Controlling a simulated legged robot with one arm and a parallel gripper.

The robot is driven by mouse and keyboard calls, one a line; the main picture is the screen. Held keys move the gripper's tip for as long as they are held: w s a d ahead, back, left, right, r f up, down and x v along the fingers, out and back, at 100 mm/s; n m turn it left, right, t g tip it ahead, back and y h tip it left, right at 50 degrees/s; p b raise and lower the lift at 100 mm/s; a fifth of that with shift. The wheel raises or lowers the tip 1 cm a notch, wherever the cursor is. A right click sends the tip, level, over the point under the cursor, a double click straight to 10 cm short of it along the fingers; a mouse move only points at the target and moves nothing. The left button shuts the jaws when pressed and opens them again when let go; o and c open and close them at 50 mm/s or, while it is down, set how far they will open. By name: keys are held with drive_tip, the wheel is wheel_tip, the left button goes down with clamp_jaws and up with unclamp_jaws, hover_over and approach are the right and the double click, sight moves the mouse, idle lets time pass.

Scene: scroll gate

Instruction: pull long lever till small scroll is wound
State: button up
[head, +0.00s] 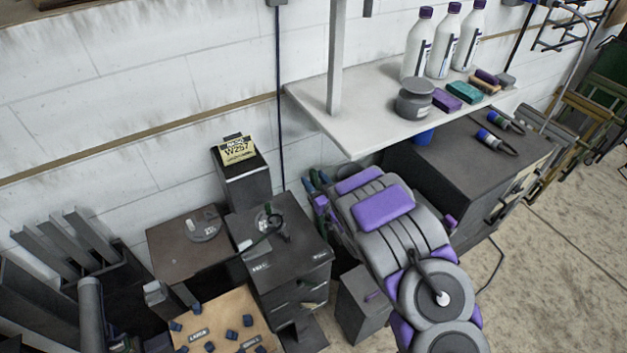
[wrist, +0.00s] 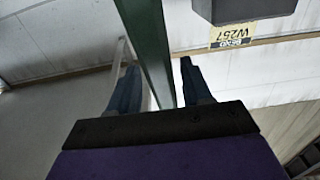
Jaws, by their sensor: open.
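My gripper (wrist: 160,82) is open in the wrist view, with one dark finger on each side of a long dark green bar (wrist: 146,45). The bar runs from the top edge down between the fingers; I cannot tell whether it touches them or whether it is the long lever. In the head view my gripper (head: 315,190) is partly hidden behind my arm, right of the dark cabinet. A dark rod with a ring end (head: 263,238) stands over that cabinet; I cannot tell its role. I cannot make out the small scroll.
The dark drawer cabinet (head: 290,262), a brown-topped table (head: 170,245) and a board with blue pieces (head: 215,312) stand left of my arm. A box with a yellow W257 sign (head: 238,151) is behind. A white shelf (head: 350,125) holds bottles.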

drive_tip(key=shift+w+a, duration=0.25)
drive_tip(key=shift+a, duration=0.1)
drive_tip(key=shift+a, duration=0.2)
drive_tip(key=shift+d, duration=0.15)
clamp_jaws()
